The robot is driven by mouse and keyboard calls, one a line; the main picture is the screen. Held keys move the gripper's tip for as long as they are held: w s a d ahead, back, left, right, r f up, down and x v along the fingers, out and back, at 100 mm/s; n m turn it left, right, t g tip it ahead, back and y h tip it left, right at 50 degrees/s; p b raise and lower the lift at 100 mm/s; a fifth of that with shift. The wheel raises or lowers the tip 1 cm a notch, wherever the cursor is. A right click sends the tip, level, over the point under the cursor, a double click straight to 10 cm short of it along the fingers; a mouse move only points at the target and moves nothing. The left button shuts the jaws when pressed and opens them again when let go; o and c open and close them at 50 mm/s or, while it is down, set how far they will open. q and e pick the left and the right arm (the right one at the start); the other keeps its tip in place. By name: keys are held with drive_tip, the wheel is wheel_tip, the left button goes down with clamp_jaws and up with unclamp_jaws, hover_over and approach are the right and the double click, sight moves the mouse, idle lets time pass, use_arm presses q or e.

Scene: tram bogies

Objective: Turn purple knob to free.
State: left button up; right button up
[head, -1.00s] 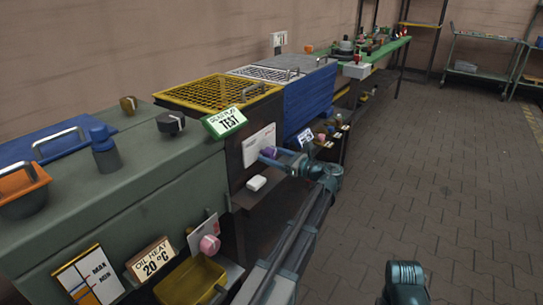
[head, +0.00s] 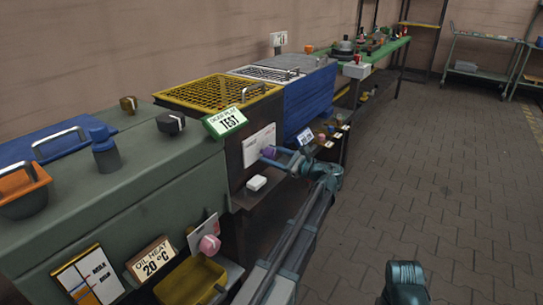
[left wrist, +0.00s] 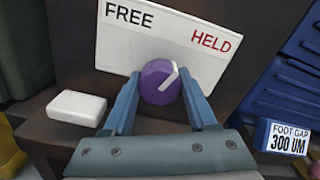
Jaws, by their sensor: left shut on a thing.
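The purple knob (left wrist: 158,84) sits on the dark front panel below a white plate (left wrist: 172,42) reading FREE at left and HELD at right. Its white pointer line points up and right, towards the HELD side. My left gripper (left wrist: 160,92) is shut on the knob, one blue finger on each side. In the head view the knob (head: 269,152) shows small at the fingertips of my left gripper (head: 275,158). My right gripper is not in view; only part of my right arm shows at the bottom edge.
A small white block (left wrist: 77,107) lies on the ledge left of the knob. A FOOT GAP 300 UM sign (left wrist: 287,138) stands at right by blue bins. A green TEST sign (head: 224,122) is above on the cabinet. The paved floor at right is clear.

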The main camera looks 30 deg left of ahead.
use_arm(q)
drive_tip(key=n, duration=0.6)
drive_tip(key=shift+n, duration=0.3)
drive_tip(key=n, duration=0.6)
idle(0.5)
drive_tip(key=o, duration=1.4)
drive_tip(key=shift+c, duration=0.2)
drive_tip(key=shift+d, duration=0.15)
drive_tip(key=s+d, duration=0.1)
drive_tip(key=d, duration=1.2)
drive_tip(key=shift+d, duration=0.25)
drive_tip(key=shift+s+f, duration=0.1)
drive_tip(key=shift+s, duration=0.05)
